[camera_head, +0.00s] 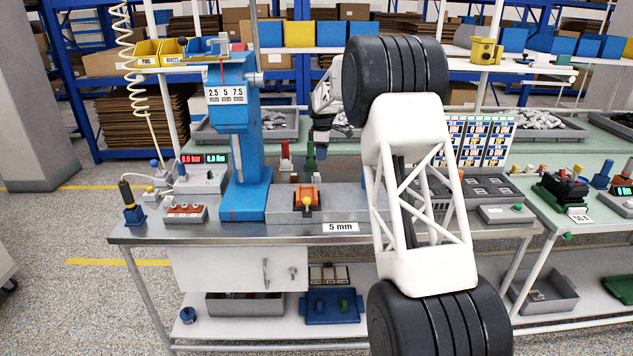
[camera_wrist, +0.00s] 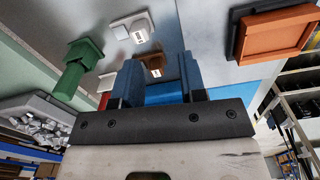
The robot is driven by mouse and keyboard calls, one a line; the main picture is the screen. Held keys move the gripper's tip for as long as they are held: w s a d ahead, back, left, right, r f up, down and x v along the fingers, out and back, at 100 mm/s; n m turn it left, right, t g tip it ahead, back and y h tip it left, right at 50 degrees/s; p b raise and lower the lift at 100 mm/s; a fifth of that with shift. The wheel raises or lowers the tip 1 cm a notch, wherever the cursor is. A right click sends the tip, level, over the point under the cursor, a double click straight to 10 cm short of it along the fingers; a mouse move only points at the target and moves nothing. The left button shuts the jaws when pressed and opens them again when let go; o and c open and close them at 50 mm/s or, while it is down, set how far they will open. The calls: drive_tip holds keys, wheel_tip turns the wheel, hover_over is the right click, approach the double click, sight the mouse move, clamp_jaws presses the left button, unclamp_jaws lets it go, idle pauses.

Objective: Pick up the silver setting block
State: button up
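In the wrist view, a pale silver-grey block (camera_wrist: 133,30) with a small white label lies on the grey bench top, beyond and a little left of my fingertips. My gripper (camera_wrist: 163,72) has two blue fingers with a clear gap between them and holds nothing. A brown block (camera_wrist: 152,65) with a label shows beyond this gap. My fingers are apart from the silver block. In the head view, my gripper (camera_head: 320,138) is small and hangs above the back of the bench, partly hidden by my arm.
Green (camera_head: 310,160) and red (camera_head: 286,157) upright pieces stand near my gripper. An orange piece (camera_head: 306,197) sits on a grey plate in front. The blue press (camera_head: 236,140) rises to the left. A tray of metal parts (camera_wrist: 35,118) shows at left in the wrist view.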

drive_tip(key=n, duration=0.1)
hover_over(317, 174)
wheel_tip(317, 174, down, 5)
drive_tip(key=shift+f, duration=0.15)
drive_tip(key=shift+f, duration=1.25)
drive_tip(key=shift+a+f, duration=0.1)
drive_tip(key=shift+f, duration=2.5)
drive_tip(key=shift+c, duration=0.3)
drive_tip(key=c, duration=0.6)
